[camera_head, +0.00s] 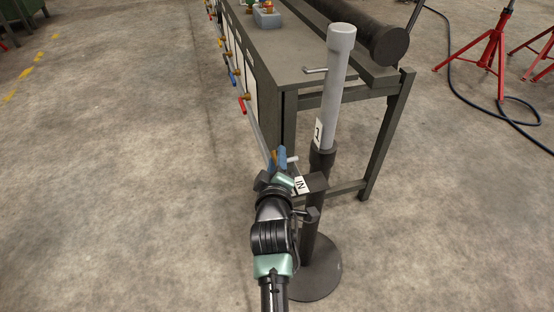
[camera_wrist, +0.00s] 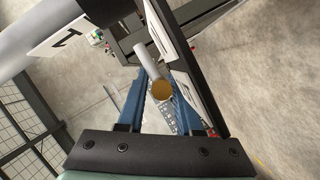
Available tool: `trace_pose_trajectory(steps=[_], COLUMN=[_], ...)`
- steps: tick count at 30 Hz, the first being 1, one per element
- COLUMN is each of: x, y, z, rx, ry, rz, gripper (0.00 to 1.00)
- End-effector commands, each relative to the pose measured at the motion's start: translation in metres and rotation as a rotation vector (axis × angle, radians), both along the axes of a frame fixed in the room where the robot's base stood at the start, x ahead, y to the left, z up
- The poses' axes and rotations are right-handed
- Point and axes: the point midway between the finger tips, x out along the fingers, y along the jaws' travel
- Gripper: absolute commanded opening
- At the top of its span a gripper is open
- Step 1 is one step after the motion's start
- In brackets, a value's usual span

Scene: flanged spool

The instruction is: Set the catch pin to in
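The catch pin is a short light-grey rod with a round brass-coloured end (camera_wrist: 162,91); its pale tip shows in the head view (camera_head: 293,159). It sits by a dark bracket (camera_head: 315,183) on an upright stand, beside a white IN label (camera_head: 300,185). My gripper (camera_head: 280,156) has blue fingers and is at the pin. In the wrist view my gripper (camera_wrist: 157,88) appears open, its fingers on either side of the pin's end with small gaps; contact is unclear. The bracket's dark plate (camera_wrist: 192,62) runs close along the right finger.
The stand's grey tube (camera_head: 340,60) carries a label 1 (camera_head: 318,132) and rises from a round base (camera_head: 318,270). A workbench (camera_head: 290,55) stands just behind, with coloured valve handles along its side. Red tripods (camera_head: 495,50) stand at the right.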

Motion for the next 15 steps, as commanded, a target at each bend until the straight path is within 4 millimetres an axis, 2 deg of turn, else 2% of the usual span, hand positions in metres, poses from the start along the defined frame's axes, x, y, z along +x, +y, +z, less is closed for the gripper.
trace_pose_trajectory(steps=[1,5,15], x=[-0.0001,-0.0003,-0.0006], y=[0.0000,0.0001,0.0004], z=[-0.0001,-0.0003,-0.0012], rx=[0.000,0.000,0.001], ry=[0.000,0.001,0.002], rz=[0.000,0.001,0.000], gripper=[0.23,0.00,0.00])
